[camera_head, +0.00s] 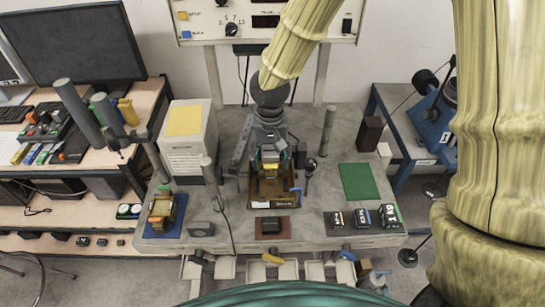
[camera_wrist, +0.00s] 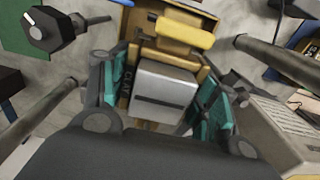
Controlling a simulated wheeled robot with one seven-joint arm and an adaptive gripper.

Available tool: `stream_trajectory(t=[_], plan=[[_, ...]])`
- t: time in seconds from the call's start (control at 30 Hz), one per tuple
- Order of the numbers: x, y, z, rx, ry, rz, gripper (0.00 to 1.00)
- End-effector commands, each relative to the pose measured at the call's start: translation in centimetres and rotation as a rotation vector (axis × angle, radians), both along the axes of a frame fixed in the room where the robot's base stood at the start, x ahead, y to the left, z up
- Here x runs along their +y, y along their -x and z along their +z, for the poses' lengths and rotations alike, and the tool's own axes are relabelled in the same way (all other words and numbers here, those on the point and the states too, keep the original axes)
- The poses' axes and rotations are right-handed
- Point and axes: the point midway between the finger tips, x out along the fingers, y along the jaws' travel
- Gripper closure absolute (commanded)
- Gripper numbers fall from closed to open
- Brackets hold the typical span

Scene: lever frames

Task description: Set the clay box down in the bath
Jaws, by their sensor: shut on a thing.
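My gripper (camera_head: 271,153) reaches down over the middle of the bench. The box (camera_head: 269,168) also shows in the head view, under the fingers. The bath (camera_head: 285,200), an open brown tray, lies below and around it; its tan wall shows in the wrist view (camera_wrist: 197,12). The box is over or inside the bath; I cannot tell whether it touches the floor.
Upright posts (camera_head: 327,130) flank the bath. Another box (camera_head: 163,212) stands on a blue mat, left. Weights (camera_head: 362,219) sit front right. The green mat (camera_head: 359,182) is bare.

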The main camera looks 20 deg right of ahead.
Motion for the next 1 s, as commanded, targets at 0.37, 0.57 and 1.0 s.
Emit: stream_trajectory(t=[0.37,0.57,1.0], plan=[[-0.2,0.0,-1.5,-0.001,-0.001,-0.002,0.74],[-0.2,0.0,-2.2,-0.001,-0.001,-0.003,0.74],[-0.3,0.0,-3.8,-0.001,0.000,-0.003,0.74]])
